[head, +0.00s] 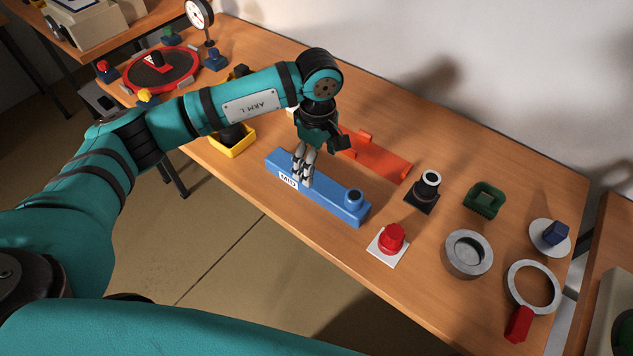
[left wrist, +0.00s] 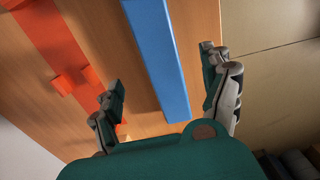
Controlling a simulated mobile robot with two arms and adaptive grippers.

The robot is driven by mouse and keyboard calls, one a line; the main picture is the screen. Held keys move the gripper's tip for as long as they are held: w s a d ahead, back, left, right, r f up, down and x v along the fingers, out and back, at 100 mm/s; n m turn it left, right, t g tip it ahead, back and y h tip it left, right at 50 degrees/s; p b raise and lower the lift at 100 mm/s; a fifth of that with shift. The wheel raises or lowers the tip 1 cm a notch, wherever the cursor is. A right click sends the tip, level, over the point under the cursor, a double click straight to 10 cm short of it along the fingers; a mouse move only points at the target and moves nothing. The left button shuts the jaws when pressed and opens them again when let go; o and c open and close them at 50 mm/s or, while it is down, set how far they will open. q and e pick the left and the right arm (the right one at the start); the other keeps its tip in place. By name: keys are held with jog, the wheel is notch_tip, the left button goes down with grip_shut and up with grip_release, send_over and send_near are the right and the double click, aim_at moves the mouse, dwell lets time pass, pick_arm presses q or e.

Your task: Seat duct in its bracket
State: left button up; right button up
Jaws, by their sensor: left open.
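A long blue bar marked MID (head: 327,199), likely the duct, lies on the wooden table with a round port at its near right end. My left gripper (head: 303,180) is over its left part, fingers pointing down beside the label. In the left wrist view the gripper (left wrist: 163,80) is open, with the blue bar (left wrist: 160,50) running between its fingers; I see no grip on it. Behind it lies an orange-red bar with upright tabs (head: 385,158), possibly the bracket, partly hidden by my gripper. It also shows in the left wrist view (left wrist: 52,38). My right gripper is out of view.
A yellow bin (head: 233,146) and a red round panel (head: 163,70) are left.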

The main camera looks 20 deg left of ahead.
aim_at(317, 181)
pick_arm(q)
notch_tip(317, 181, down, 3)
jog(key=shift+a+r, duration=0.1)
jog(key=shift+f+p, duration=0.3)
jog(key=shift+f, duration=0.6)
notch_tip(317, 181, down, 4)
jog(key=shift+s+r+p, duration=0.1)
jog(key=shift+r+p, duration=0.1)
jog(key=shift+p, duration=0.6)
jog(key=shift+f, duration=0.4)
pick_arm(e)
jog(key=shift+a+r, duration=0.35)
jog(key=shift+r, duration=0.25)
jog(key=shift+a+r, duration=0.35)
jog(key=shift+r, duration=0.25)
pick_arm(q)
jog(key=shift+c, duration=0.3)
